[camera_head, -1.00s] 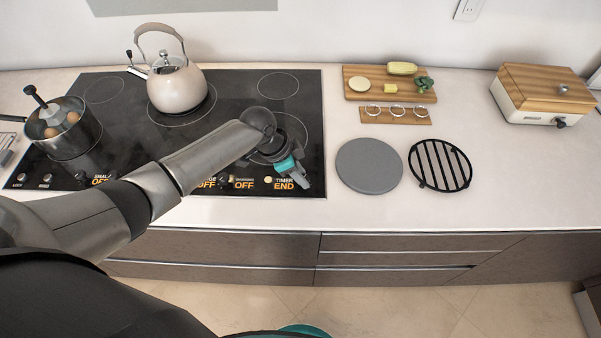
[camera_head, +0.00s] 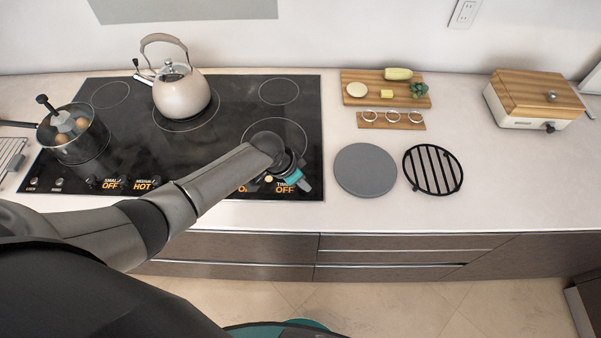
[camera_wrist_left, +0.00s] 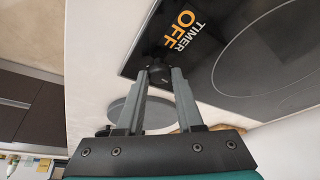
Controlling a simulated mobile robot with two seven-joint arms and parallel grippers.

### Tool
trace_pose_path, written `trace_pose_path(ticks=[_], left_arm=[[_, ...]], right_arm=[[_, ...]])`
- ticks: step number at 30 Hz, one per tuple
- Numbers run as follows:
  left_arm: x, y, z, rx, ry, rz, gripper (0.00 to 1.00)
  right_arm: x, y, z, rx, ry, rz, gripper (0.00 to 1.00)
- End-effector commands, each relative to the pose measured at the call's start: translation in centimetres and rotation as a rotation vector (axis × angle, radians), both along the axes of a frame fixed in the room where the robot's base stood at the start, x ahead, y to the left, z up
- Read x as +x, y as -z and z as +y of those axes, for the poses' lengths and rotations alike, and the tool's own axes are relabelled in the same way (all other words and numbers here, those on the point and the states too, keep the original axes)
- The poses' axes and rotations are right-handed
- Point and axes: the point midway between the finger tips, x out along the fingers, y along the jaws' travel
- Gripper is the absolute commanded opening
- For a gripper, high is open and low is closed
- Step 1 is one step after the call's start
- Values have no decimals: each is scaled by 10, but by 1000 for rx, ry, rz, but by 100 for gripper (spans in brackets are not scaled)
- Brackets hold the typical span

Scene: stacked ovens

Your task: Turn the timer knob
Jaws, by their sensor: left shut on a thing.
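The black timer knob (camera_wrist_left: 158,72) sits at the front right corner of the stove, between the fingertips of my left gripper (camera_wrist_left: 159,77) in the left wrist view. The fingers are closed on its two sides. The timer label (camera_wrist_left: 185,32) beside it reads "TIMER OFF". In the head view my left gripper (camera_head: 299,182) is over this corner and hides the knob; the timer label (camera_head: 285,190) shows partly below it. My right gripper is in neither view.
The black stove top (camera_head: 235,105) carries a kettle (camera_head: 182,94) at the back and a pot with eggs (camera_head: 74,135) at the left. A grey round plate (camera_head: 365,169) and a black trivet (camera_head: 433,169) lie right of the stove. The medium burner label (camera_head: 143,185) reads "HOT".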

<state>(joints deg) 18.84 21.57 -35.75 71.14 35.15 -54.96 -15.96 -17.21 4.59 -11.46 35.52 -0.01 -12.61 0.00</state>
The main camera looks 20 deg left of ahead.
Motion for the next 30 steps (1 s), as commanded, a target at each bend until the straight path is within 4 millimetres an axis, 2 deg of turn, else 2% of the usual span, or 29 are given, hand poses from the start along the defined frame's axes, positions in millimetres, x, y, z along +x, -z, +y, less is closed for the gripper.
trace_pose_path(ticks=[1, 9, 25, 26, 30], left_arm=[[-1, -3, -1, 0, -28, 3, 0], [-1, -1, -1, 0, -136, 2, 0], [-1, 1, -1, 0, -163, 1, 0], [-1, 1, -1, 0, -163, 1, 39], [-1, 0, -1, 0, -163, 1, 55]], right_arm=[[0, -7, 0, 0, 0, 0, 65], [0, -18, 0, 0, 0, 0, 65], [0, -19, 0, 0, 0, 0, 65], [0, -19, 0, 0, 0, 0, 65], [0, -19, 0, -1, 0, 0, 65]])
